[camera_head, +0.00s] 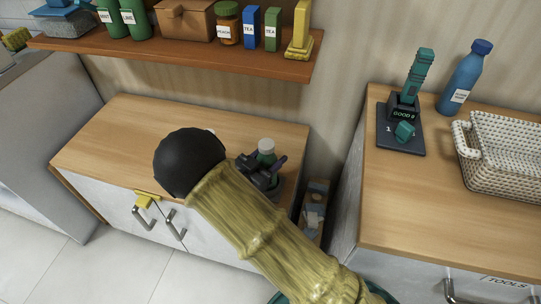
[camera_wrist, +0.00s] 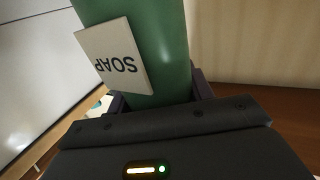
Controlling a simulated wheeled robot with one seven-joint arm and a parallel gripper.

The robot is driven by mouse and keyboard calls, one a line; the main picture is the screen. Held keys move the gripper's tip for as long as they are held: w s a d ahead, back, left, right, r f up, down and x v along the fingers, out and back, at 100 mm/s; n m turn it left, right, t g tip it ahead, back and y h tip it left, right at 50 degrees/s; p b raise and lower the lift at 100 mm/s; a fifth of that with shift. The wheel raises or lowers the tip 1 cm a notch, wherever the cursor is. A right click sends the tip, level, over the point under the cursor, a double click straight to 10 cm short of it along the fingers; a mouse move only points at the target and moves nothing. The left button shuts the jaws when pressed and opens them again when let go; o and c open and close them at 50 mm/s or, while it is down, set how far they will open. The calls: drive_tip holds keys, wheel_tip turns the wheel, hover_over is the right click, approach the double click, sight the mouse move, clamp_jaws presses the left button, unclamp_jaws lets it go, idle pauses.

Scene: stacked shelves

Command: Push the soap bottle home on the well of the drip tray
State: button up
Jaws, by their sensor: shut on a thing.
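The soap bottle (camera_head: 266,147) is green with a pale cap. It stands near the right end of the low wooden cabinet top, and its lower part is hidden behind my gripper and arm. In the wrist view the soap bottle (camera_wrist: 165,45) fills the upper middle, with a white SOAP label that reads upside down. My dark gripper (camera_head: 262,168) is shut on the bottle, with a finger on each side of it. I cannot make out the drip tray or its well clearly, so I cannot tell how the bottle's base sits.
A wooden shelf (camera_head: 180,55) with jars, boxes and bottles hangs above the cabinet top (camera_head: 110,140). A higher counter (camera_head: 420,215) on the right holds a blue bottle (camera_head: 467,78), a wicker basket (camera_head: 500,190) and a dark stand (camera_head: 385,135). The cabinet's left part is clear.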

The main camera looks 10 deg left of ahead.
drive_tip(key=shift+f, duration=0.35)
drive_tip(key=o, duration=1.4)
drive_tip(key=shift+f, duration=0.1)
drive_tip(key=v, duration=1.7)
drive_tip(key=shift+s+p, duration=0.2)
drive_tip(key=shift+p, duration=0.25)
drive_tip(key=shift+a, duration=0.1)
